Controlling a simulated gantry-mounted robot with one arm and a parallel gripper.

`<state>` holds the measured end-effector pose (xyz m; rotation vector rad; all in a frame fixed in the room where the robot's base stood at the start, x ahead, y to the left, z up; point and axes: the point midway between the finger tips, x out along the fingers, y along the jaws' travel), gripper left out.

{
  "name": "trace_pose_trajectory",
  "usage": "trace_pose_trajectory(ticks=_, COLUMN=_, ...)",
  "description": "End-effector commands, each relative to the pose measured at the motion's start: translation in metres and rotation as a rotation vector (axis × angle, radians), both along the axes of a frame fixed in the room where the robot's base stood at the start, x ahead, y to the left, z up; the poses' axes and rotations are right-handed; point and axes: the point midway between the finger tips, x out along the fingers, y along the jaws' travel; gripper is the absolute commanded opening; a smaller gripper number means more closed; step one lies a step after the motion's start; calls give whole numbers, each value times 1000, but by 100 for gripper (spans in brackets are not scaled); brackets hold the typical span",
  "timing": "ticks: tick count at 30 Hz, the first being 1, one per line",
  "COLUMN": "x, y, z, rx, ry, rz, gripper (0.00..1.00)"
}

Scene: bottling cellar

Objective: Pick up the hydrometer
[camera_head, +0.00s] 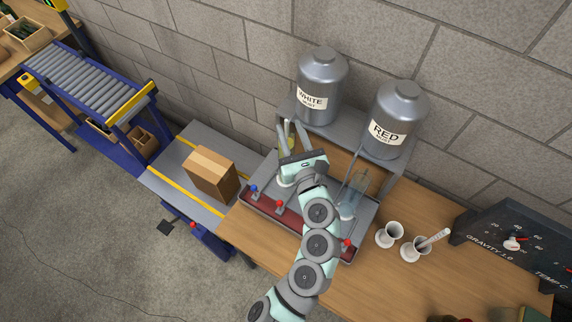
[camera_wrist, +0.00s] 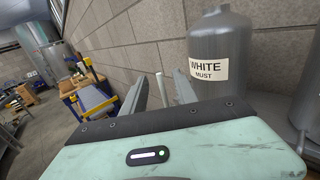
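A thin pale rod, which looks like the hydrometer's stem (camera_wrist: 162,88), stands upright between my gripper's two fingers in the wrist view. In the head view, a pale stem (camera_head: 287,126) rises beside the fingers, with yellowish liquid in a vessel below it, mostly hidden by my gripper. My gripper (camera_head: 292,144) is open in front of the shelf under the white must tank. Its fingers show in the wrist view (camera_wrist: 158,92), with a visible gap on each side of the rod. The rod's lower part is hidden behind my gripper body.
The WHITE tank (camera_head: 321,84) and RED tank (camera_head: 398,118) stand on a metal shelf close by. A glass cylinder with bluish liquid (camera_head: 349,205) stands to the right. Two white cups (camera_head: 389,235) are on the wooden bench. A cardboard box (camera_head: 211,174) is at left.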

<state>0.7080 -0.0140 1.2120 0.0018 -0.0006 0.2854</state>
Motion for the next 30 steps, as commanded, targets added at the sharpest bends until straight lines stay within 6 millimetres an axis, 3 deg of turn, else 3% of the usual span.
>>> trace_pose_trajectory(ticks=18, x=62, y=20, z=-9, rx=-3, ry=0, rz=1, gripper=35)
trace_pose_trajectory(ticks=27, x=65, y=20, z=-10, rx=-1, ry=1, rz=-2, gripper=35)
trace_pose_trajectory(ticks=30, x=65, y=20, z=-10, rx=-2, ry=0, rz=-2, gripper=27)
